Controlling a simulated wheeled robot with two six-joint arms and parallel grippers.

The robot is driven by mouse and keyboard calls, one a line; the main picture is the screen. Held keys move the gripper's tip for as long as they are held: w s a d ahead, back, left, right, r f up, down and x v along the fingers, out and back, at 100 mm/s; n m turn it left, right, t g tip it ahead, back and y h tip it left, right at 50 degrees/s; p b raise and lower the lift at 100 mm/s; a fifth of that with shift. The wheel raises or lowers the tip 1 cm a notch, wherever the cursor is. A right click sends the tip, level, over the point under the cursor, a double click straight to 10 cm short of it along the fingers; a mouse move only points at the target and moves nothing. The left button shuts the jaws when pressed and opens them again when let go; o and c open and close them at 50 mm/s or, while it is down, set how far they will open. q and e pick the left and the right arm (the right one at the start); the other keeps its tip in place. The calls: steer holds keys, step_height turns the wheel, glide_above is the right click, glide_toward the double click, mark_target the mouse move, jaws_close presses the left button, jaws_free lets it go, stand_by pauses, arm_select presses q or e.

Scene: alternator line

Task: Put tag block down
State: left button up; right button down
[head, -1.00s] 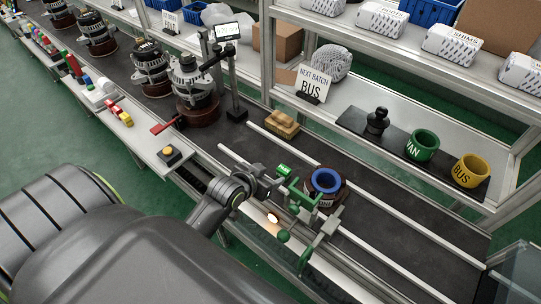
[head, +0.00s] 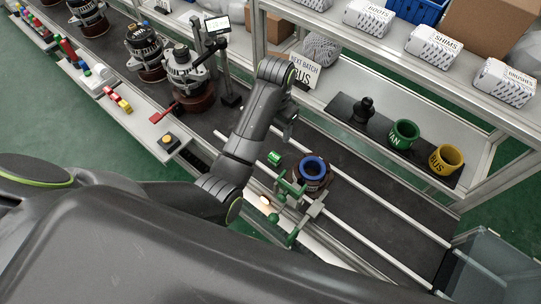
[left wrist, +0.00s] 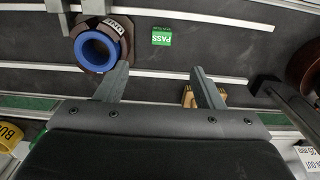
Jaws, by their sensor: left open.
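The green tag block, marked PASS (head: 274,158), lies on the dark conveyor belt, left of the blue-ringed part. It also shows in the left wrist view (left wrist: 162,36), flat on the belt and apart from both fingers. My left gripper is open and empty; its two fingers (left wrist: 161,85) are spread wide with the block beyond their tips. In the head view my left arm reaches across the belt and mostly hides the fingers. My right gripper is not in view.
The blue-ringed part (head: 312,167) stands by a green clamp (head: 291,190). Wooden blocks (left wrist: 188,98) are partly hidden behind a finger. A shelf behind holds a green ring (head: 403,135), a yellow ring (head: 445,159) and a sign (head: 303,72). The belt right of the blue-ringed part is clear.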

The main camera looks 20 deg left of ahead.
arm_select(q)
steer(key=b, duration=0.4)
glide_above(273, 158)
step_height(273, 158, down, 5)
step_height(273, 158, down, 6)
steer(key=shift+d+f+p, duration=0.1)
steer(key=shift+d+p, duration=0.05)
steer(key=shift+p, duration=0.55)
steer(key=shift+f, duration=0.75)
steer(key=f, duration=0.2)
steer(key=f+p, duration=0.1)
steer(key=shift+s+a, duration=0.1)
steer(key=shift+a, duration=0.15)
steer(key=shift+f, duration=0.65)
steer(key=c, duration=1)
steer(key=shift+r, duration=0.1)
steer(key=shift+c, duration=0.7)
